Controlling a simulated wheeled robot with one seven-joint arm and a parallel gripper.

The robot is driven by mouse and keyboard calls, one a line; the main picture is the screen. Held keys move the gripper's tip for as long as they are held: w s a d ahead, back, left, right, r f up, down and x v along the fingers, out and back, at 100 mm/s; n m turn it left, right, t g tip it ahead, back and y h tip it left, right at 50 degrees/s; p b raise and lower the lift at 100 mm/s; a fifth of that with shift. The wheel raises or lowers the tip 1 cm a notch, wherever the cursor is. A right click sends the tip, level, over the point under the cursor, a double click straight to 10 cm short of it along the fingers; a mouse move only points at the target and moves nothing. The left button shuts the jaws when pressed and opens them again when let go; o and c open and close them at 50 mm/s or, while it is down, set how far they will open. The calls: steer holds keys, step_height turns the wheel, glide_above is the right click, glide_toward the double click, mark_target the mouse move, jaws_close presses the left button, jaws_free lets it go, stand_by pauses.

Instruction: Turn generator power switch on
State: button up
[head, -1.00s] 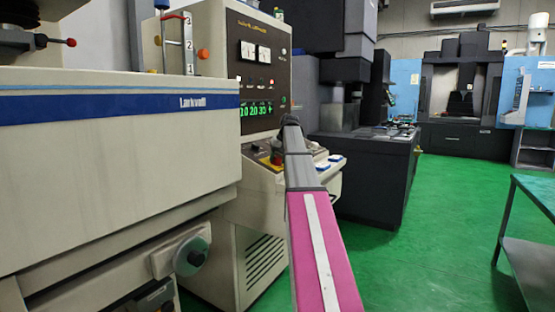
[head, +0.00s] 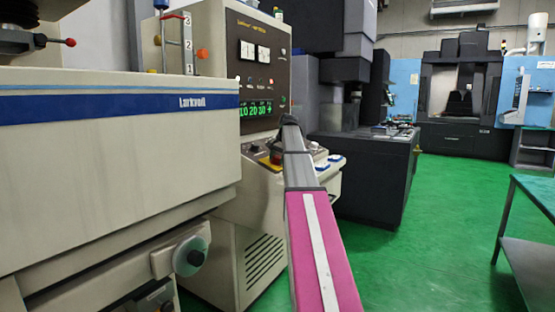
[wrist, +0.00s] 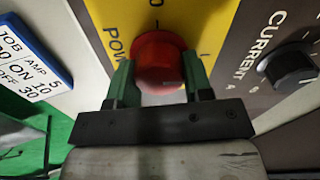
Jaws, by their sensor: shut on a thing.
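A red round knob (wrist: 160,52) sits on a yellow plate (wrist: 110,12) in the wrist view. Part of a label reading "POW" shows left of it, with a mark like a 0 above it. My gripper (wrist: 159,70) has its two green fingers on either side of the knob, shut on it. The knob's lower side and the rest of the label are hidden by the gripper. In the head view the generator cabinet (head: 258,35) stands behind my arm, and its lit green display (head: 257,110) shows. My gripper is hardly discernible there, at the sloping control panel.
A dark CURRENT knob (wrist: 290,66) is close right of the gripper. A blue-edged JOB/AMP card (wrist: 22,62) lies left. The Larkvadi-like labelled machine tank (head: 120,170) fills the head view's left; a table (head: 535,225) stands right, with clear green floor (head: 430,220) between.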

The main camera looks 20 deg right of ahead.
steer(key=shift+f, duration=0.1)
steer(key=o, duration=0.9)
steer(key=v, duration=1.1)
